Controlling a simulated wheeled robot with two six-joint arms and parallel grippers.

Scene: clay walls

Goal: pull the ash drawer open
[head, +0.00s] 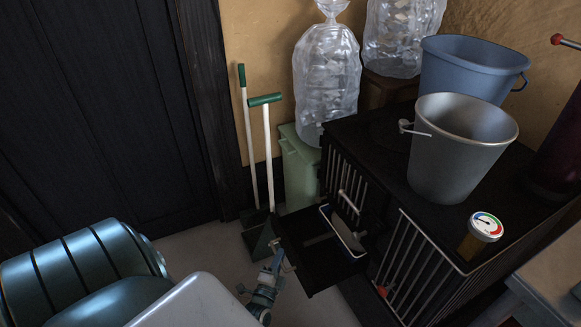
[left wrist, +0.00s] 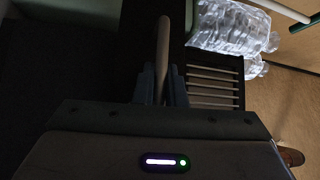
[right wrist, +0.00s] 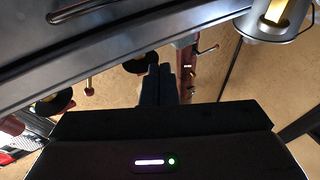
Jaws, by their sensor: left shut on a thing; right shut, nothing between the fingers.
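The black ash drawer (head: 318,268) stands out from the front of the black barred stove (head: 385,180), with its open top showing. My left gripper (head: 277,247) is at the drawer's outer front, low in the head view. In the left wrist view my left gripper (left wrist: 162,82) is shut on a pale rod-like handle (left wrist: 164,38), which runs between its fingers. The dark drawer lies behind it there. My right gripper (right wrist: 160,84) is shut and empty in the right wrist view, away from the drawer. It does not show in the head view.
A metal bucket (head: 455,150), a blue bucket (head: 468,68) and a round gauge (head: 486,225) are on or by the stove. Green-handled tools (head: 267,150) and a green bin (head: 298,165) stand behind the drawer. A teal ribbed barrel (head: 85,270) is at lower left.

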